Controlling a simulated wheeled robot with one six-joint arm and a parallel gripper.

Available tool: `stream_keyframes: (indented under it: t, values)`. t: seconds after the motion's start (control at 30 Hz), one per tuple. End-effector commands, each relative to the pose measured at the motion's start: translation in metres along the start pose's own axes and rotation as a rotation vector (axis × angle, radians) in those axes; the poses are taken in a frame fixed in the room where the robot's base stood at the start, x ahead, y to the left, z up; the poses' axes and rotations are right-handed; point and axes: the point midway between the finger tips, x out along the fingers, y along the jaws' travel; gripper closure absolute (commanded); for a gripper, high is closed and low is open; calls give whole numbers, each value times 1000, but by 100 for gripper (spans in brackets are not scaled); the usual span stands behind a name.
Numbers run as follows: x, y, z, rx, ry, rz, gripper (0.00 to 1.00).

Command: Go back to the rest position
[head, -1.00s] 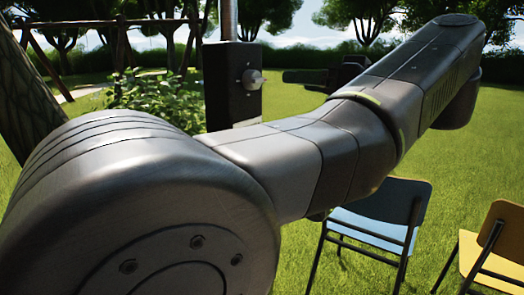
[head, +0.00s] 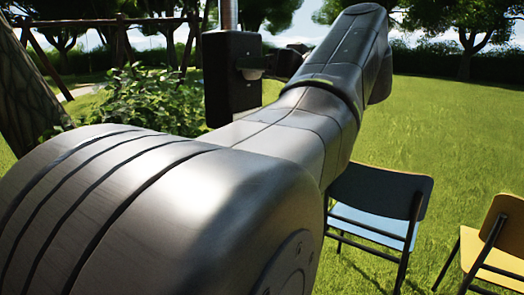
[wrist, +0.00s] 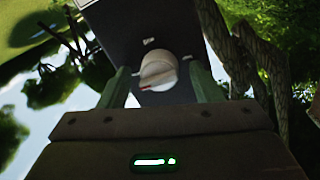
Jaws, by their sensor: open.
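A black box (head: 229,92) on a metal pole (head: 230,14) stands beyond my arm in the head view. My gripper (head: 252,66) shows small and dark in front of the box's right side, where it covers the knob. In the wrist view, the box (wrist: 160,22) carries a pale round knob (wrist: 158,72) with a small red mark. My gripper's two green fingers (wrist: 160,90) are spread apart, one on each side of the knob in the picture, and hold nothing. I cannot tell how far the fingertips are from the box.
A chair with a blue seat (head: 372,226) and a yellow chair (head: 497,247) stand on the grass at the lower right. A leafy bush (head: 158,99) and a tree trunk (head: 32,95) are at the left. Open lawn (head: 460,130) lies to the right.

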Motion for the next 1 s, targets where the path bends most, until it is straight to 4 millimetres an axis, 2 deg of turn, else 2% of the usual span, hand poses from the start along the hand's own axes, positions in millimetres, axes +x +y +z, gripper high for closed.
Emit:
stream_keyframes:
  t: [0.03,1.0]
  values:
    - [-1,-2,-8,35,-2,3,41]
    - [-1,1,-7,667,-41,11,41]
